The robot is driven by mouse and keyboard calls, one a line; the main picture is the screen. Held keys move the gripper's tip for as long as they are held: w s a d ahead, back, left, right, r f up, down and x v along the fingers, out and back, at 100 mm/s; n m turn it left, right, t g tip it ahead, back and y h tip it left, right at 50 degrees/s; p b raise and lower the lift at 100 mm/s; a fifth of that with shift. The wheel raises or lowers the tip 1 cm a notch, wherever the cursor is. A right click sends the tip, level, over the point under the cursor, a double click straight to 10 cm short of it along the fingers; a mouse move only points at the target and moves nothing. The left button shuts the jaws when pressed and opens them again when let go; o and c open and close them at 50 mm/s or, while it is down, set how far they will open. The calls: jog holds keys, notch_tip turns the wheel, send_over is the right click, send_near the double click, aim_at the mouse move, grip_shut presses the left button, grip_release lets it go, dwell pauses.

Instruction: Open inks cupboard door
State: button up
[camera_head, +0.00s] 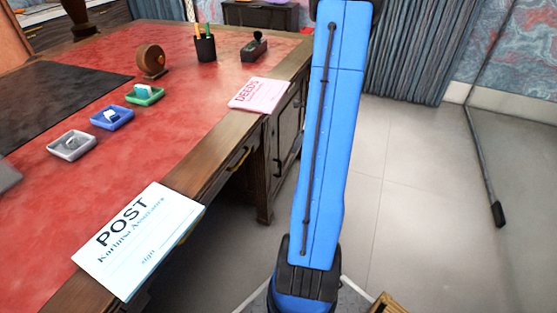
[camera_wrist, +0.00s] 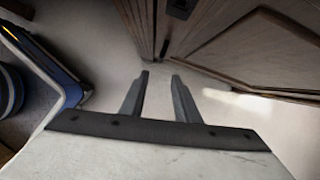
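A wooden cupboard door (camera_head: 288,125) is set in the desk's end pedestal, below the pink DEEDS card, and looks shut. A dark handle (camera_head: 278,168) shows near its lower edge. No inks label is readable on it. In the head view my blue arm hides my gripper.
The red leather desk top (camera_head: 180,95) holds a POST card (camera_head: 140,238), a DEEDS card (camera_head: 259,95), small trays, a pen cup (camera_head: 205,48) and a stamp (camera_head: 253,48). A drawer handle (camera_head: 238,159) is on the front. The tiled floor (camera_head: 410,150) at right is mostly clear.

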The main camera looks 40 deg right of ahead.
send_near(281, 175)
jog(key=w+f, duration=0.1)
jog(key=w+a+f, duration=0.1)
jog(key=f, duration=0.1)
jog(key=w+f, duration=0.1)
jog(key=f, duration=0.1)
jog(key=shift+w+a+f, duration=0.1)
jog(key=shift+w+a, duration=0.25)
jog(key=shift+a, duration=0.05)
grip_shut()
